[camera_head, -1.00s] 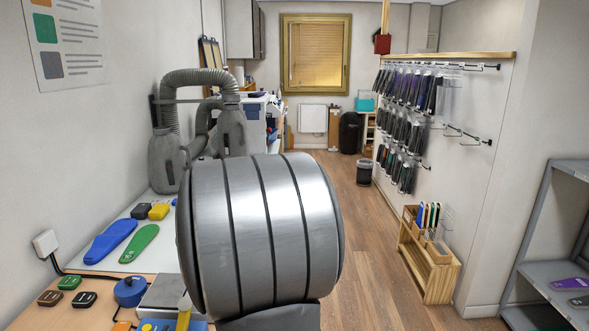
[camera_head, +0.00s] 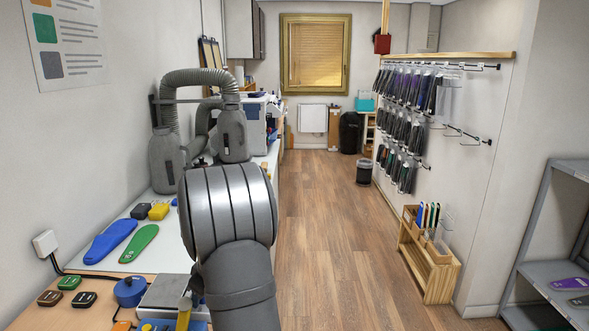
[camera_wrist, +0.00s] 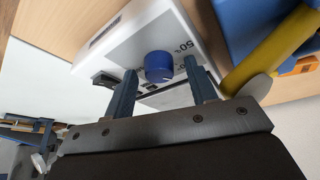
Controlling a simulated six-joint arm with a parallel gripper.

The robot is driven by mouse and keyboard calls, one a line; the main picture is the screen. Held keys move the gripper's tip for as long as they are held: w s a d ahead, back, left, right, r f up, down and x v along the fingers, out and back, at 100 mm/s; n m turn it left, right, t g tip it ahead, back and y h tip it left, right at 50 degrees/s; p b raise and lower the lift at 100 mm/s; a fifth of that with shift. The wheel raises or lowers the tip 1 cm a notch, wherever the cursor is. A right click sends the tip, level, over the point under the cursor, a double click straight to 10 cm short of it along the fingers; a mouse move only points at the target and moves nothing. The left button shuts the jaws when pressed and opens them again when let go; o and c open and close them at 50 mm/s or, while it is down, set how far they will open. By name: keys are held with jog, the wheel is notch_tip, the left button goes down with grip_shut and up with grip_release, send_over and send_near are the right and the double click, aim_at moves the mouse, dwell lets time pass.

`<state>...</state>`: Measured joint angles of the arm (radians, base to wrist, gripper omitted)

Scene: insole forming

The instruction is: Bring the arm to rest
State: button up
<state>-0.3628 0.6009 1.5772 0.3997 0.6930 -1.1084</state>
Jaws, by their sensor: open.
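My gripper (camera_wrist: 163,90) shows in the wrist view with its two blue-grey fingers spread apart and nothing held between them. A blue knob (camera_wrist: 159,66) on a white device (camera_wrist: 128,40) appears between the fingers, beyond the tips; I cannot tell the exact distance. In the head view my arm is a large grey cylinder and link in the lower middle, and it hides the gripper.
A blue insole (camera_head: 110,241) and a green insole (camera_head: 139,243) lie on the bench at left. A yellow-handled tool (camera_wrist: 270,50) is right of the fingers. A wooden rack (camera_head: 428,262) stands on the floor at right. The middle floor is clear.

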jog(key=n+g, duration=0.1)
jog(key=n, duration=0.2)
jog(key=n+g, duration=0.1)
jog(key=n, duration=0.1)
jog(key=shift+w+n+y, duration=0.2)
jog(key=shift+n+y, duration=0.1)
jog(key=shift+n, duration=0.1)
jog(key=n+g, duration=0.2)
jog(key=n, duration=0.3)
jog(key=shift+w, duration=0.1)
jog(key=shift+v, duration=1)
